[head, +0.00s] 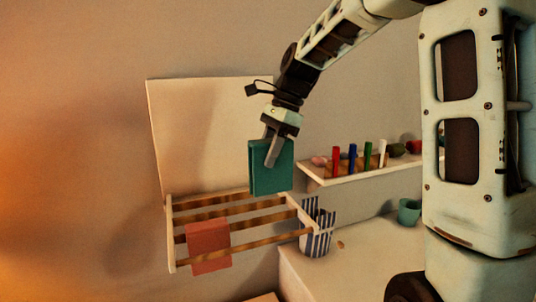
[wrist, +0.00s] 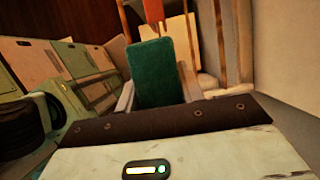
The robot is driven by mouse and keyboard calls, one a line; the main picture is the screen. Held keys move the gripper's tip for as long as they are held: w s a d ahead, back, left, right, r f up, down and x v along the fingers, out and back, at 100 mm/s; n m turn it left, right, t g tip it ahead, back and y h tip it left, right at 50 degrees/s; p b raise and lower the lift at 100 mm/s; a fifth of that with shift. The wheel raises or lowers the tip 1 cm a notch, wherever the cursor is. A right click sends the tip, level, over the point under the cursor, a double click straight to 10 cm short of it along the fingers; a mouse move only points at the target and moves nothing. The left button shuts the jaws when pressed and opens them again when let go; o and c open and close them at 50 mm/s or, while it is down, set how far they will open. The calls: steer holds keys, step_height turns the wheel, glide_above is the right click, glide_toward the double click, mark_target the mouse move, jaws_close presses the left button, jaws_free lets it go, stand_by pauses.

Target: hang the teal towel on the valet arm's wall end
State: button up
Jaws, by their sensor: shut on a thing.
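The teal towel (head: 271,182) is a folded, upright rectangle. My gripper (head: 273,152) is shut on its upper part and points down. The valet arm (head: 171,242) appears as a pale frame with several wooden bars. The towel is at its back right, near the wall-side bar; its lower edge overlaps that bar in the head view, and I cannot tell whether they touch. In the wrist view the teal towel (wrist: 160,75) stands between my fingers and hides part of the bars behind it.
A coral towel (head: 208,248) hangs over the front bars, left of the middle. A pale panel (head: 185,130) stands behind the rack. At right are a shelf (head: 340,177) with coloured upright items, a striped bin (head: 317,240) and a teal mug (head: 408,211). The back bars look bare.

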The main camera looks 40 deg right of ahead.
steer(key=shift+r, duration=0.1)
step_height(320, 180, up, 15)
steer(key=p, duration=1.4)
steer(key=shift+f, duration=0.25)
